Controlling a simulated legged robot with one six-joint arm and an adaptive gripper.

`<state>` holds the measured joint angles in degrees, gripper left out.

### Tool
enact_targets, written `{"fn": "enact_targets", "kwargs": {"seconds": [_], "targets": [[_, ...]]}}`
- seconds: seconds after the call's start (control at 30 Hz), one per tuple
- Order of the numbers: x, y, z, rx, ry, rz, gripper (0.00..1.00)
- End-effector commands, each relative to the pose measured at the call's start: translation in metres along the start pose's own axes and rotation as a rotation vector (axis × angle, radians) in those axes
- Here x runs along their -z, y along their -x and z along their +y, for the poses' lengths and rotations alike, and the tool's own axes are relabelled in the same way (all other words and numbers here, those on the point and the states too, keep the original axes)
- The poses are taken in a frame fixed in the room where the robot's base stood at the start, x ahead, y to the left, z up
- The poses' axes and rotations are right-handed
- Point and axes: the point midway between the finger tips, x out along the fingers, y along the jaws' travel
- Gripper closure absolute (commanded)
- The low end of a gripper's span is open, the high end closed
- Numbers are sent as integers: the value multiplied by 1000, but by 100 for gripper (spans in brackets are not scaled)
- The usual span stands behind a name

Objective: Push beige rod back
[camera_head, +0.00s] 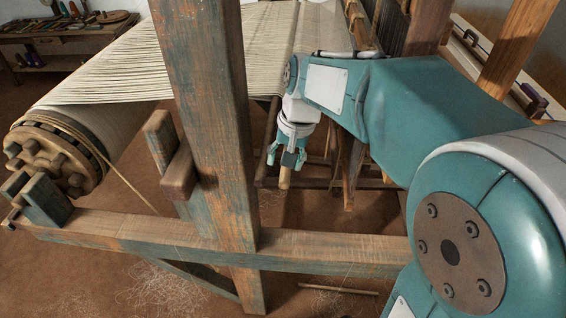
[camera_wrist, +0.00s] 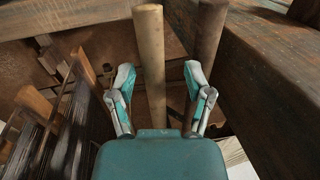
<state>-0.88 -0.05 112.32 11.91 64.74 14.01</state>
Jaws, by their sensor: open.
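The beige rod (camera_wrist: 150,50) is a smooth pale wooden bar in the wrist view. It runs from the top edge down between my fingers, and its near end is hidden behind my gripper's body. My gripper (camera_wrist: 160,75) is open, with one teal finger on each side of the rod. The rod lies nearer the left finger; I cannot tell whether they touch. In the head view my gripper (camera_head: 286,158) points down below the warp, and a short pale rod piece (camera_head: 284,178) shows just under it.
A darker brown bar (camera_wrist: 208,40) runs beside the beige rod, close to my right finger. A thick loom post (camera_head: 205,110) and a lower rail (camera_head: 330,250) stand in front. The warp sheet (camera_head: 120,68) spreads above. Dark cords (camera_wrist: 45,145) hang at the wrist view's left.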

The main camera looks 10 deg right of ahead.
Motion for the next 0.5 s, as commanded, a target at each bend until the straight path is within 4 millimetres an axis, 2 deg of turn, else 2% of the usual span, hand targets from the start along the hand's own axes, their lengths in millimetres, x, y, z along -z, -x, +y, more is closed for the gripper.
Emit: {"fn": "enact_targets", "kwargs": {"seconds": [0.3,0.5], "targets": [[0,66,-3,-1,0,5,35],[-1,97,-4,-3,1,1,35]]}}
